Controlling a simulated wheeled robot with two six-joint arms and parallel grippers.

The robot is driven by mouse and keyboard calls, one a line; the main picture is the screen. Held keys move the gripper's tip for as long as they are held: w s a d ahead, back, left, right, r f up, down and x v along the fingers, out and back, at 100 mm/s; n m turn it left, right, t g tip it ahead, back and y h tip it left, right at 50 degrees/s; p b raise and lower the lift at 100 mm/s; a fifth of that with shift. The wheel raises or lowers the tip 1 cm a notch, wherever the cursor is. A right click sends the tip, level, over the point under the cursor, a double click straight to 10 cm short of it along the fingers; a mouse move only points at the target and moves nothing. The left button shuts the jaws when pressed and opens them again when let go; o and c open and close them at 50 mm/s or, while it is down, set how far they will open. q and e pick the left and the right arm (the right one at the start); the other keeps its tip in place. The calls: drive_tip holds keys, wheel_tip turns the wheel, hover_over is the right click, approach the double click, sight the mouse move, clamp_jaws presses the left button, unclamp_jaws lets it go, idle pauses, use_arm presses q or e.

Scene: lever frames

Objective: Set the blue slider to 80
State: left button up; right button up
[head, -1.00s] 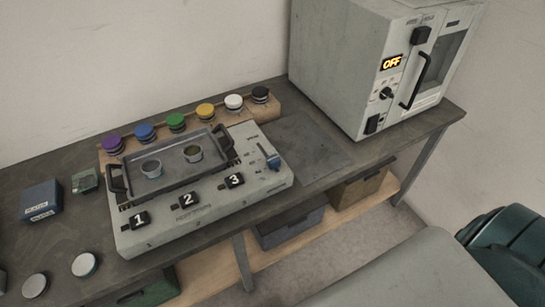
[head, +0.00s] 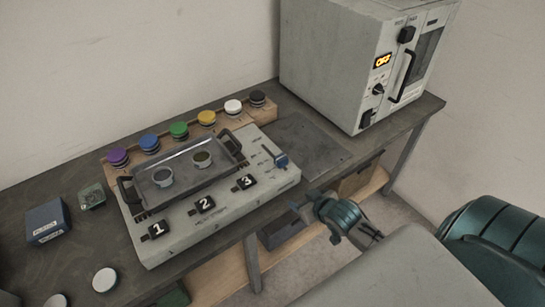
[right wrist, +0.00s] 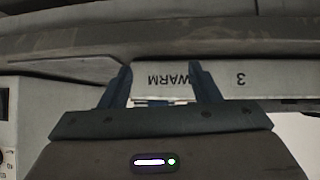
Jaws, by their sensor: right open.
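The blue slider (head: 281,160) sits at the right end of the pale control panel (head: 218,224), beside a scale too small to read. My right gripper (head: 297,206) is below and to the right of the slider in the head view, off the panel's front edge and apart from the slider. In the right wrist view its two fingers (right wrist: 165,88) are spread with nothing held between them. Beyond them is the panel's front face (right wrist: 222,78), with upside-down "WARM" and "3" on it. The slider cannot be made out there. My left gripper is not in view.
A dark tray (head: 190,172) with two cups rests on the panel, and several coloured knobs stand behind. An oven-like box (head: 335,70) reading "OFF" is at the back right. A blue box (head: 46,221) stands on the left. The dark mat (head: 312,147) right of the panel is clear.

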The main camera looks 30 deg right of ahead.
sight(281, 157)
drive_tip(key=w+d+r+t+y, duration=0.1)
drive_tip(key=w+d+r+t, duration=0.15)
drive_tip(key=w+r, duration=0.45)
drive_tip(key=shift+t, duration=0.35)
drive_tip(key=x, duration=0.2)
drive_tip(key=a+x, duration=0.1)
drive_tip(key=x, duration=0.2)
drive_tip(key=r+p+x, duration=0.1)
drive_tip(key=x, duration=0.1)
drive_tip(key=shift+w+a+f, duration=0.2)
drive_tip(key=shift+w, duration=0.35)
drive_tip(key=shift+x, duration=0.75)
